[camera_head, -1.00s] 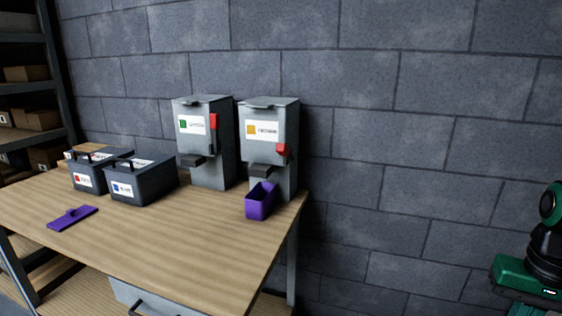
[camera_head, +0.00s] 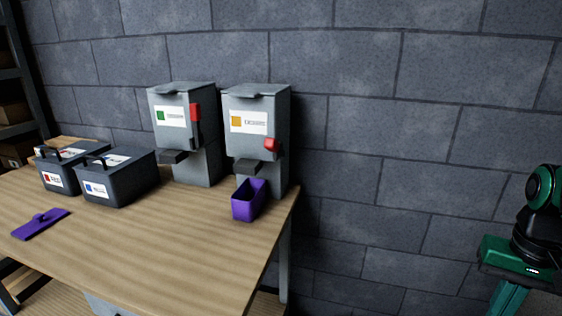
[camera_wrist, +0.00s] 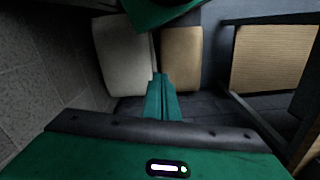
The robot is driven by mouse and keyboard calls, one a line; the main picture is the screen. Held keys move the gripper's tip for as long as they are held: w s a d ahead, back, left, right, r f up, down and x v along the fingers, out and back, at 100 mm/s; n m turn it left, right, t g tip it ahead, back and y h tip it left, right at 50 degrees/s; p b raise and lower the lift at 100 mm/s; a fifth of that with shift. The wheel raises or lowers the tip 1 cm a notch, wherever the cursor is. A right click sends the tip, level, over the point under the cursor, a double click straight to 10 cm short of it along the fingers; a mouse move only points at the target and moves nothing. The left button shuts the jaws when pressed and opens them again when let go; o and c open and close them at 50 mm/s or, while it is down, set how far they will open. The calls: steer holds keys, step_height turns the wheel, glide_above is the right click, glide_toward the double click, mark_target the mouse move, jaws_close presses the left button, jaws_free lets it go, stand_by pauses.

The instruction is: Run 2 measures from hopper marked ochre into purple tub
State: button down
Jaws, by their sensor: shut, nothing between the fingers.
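The hopper with an ochre square on its label (camera_head: 258,105) is the right one of two grey hoppers at the table's back right. Its red lever knob (camera_head: 271,145) sits low on its right side. The open purple tub (camera_head: 248,202) stands below its dark spout (camera_head: 248,166); its contents cannot be made out. A purple lid (camera_head: 40,223) lies apart at the table's left. My gripper (camera_wrist: 161,78) shows in the wrist view, its green fingers shut together and empty, away from the hoppers. In the head view only part of my arm shows at the right edge.
The other hopper (camera_head: 182,120) has a green-square label and a red lever higher up. Two dark lidded boxes (camera_head: 118,180) (camera_head: 58,172), marked blue and red, stand left on the wooden table (camera_head: 170,250). A block wall (camera_head: 400,150) is behind. The table's front middle is clear.

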steer(key=w+a+f+m+y, duration=0.2)
steer(key=w+a+f+m, duration=0.2)
steer(key=w+a+f, duration=0.65)
steer(key=w+a+f+m+y, duration=0.3)
steer(key=a, duration=0.3)
steer(key=w+a+f+m+y, duration=0.2)
steer(key=a+y, duration=0.1)
steer(key=a, duration=0.4)
steer(key=w+a+r+m+t+y, duration=0.4)
steer(key=w+a+r+m+y, duration=0.25)
steer(key=a+r, duration=0.3)
steer(key=w+d+r+m+t+y, duration=0.2)
steer(key=r+m+t, duration=0.1)
steer(key=r, duration=0.5)
steer(key=w+d+r+m+t+y, duration=0.1)
steer(key=w+d+r+m+t, duration=0.1)
steer(key=r+m, duration=0.3)
step_height(320, 180, up, 3)
steer(key=shift+w+t+y, duration=0.35)
steer(key=shift+w+t, duration=0.05)
steer(key=shift+w, duration=0.35)
